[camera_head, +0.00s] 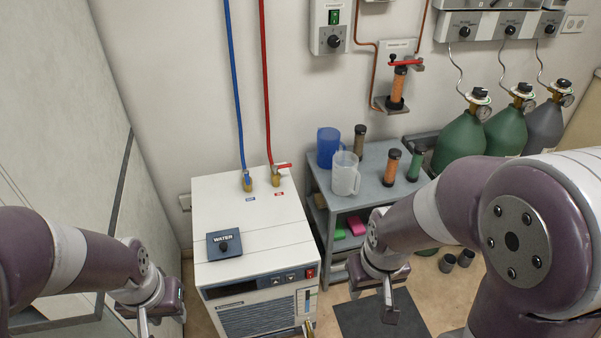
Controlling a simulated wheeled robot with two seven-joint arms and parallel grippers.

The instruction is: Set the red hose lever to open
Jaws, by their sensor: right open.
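The red hose lever (284,166) sits on a brass valve (276,180) at the back of the white chiller's top (225,200). It sticks out to the right, across the upright red hose (265,90). A blue lever (247,177) on the valve to its left is roughly in line with the blue hose (234,90). My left gripper (155,318) is low at the left, in front of and left of the chiller; its fingertips are cut off by the frame. My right gripper (378,296) is open and empty, right of the chiller and well in front of the red lever.
A box marked WATER (224,244) lies on the chiller. A grey cart (330,203) with a blue jug (328,146), a clear jug (345,174) and several cylinders stands close at the right. Gas bottles (459,142) stand further right. The space above the chiller is free.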

